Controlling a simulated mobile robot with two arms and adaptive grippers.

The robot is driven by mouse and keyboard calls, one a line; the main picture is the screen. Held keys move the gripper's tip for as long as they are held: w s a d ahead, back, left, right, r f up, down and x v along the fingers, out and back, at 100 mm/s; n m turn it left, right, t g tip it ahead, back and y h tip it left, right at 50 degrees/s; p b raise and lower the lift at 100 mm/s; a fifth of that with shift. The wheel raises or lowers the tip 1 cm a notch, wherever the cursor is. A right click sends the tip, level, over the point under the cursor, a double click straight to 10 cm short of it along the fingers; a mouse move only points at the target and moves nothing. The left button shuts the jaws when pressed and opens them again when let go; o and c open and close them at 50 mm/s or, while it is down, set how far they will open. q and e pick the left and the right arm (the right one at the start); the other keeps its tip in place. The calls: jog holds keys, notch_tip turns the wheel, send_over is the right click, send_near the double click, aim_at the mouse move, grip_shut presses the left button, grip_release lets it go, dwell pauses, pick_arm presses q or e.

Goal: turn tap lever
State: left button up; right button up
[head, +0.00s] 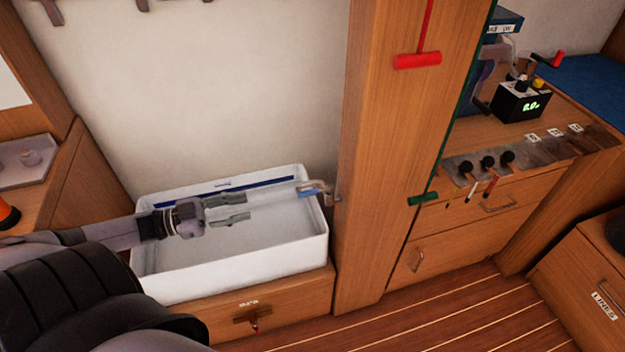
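A small metal tap (318,187) comes out near the wooden post, at the back right corner of the white basin (232,280). A blue part, which looks like its lever (308,193), shows at the tap. My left gripper (248,207) reaches in from the left over the basin. Its two fingers are apart with nothing between them, and they point right toward the tap, with a clear gap in the picture. My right gripper is not in view.
A wooden post (377,170) stands just right of the tap. A red T-handle (417,61) hangs on it. A drawer front (262,308) lies below the basin. To the right are a black display box (521,103) and several black-knobbed levers (487,163).

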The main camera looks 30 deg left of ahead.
aim_at(306, 193)
pick_arm(q)
jog(key=x, duration=1.7)
jog(key=shift+c, duration=0.4)
grip_shut()
